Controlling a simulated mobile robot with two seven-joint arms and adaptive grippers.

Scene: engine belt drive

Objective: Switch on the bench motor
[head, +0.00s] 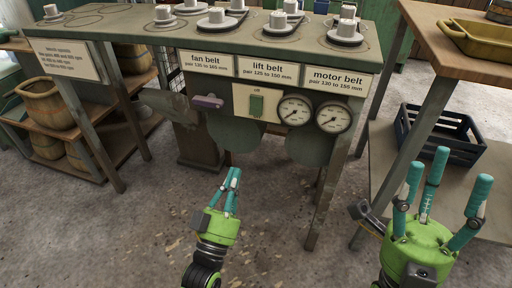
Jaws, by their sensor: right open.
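Which of these works the motor I cannot tell. My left gripper (232,178) is in front of and below the panel, apart from it, its fingers pointing up and close together, seen edge-on. My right gripper (435,180) is at the lower right, fingers spread and empty, away from the bench.
Two round gauges (294,111) (333,117) sit right of the green block. Belt labels (267,69) run above. Grey pulleys (217,20) stand on the benchtop. A wooden table (455,45) and blue crate (440,136) are at right, a barrel shelf (92,158) at left.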

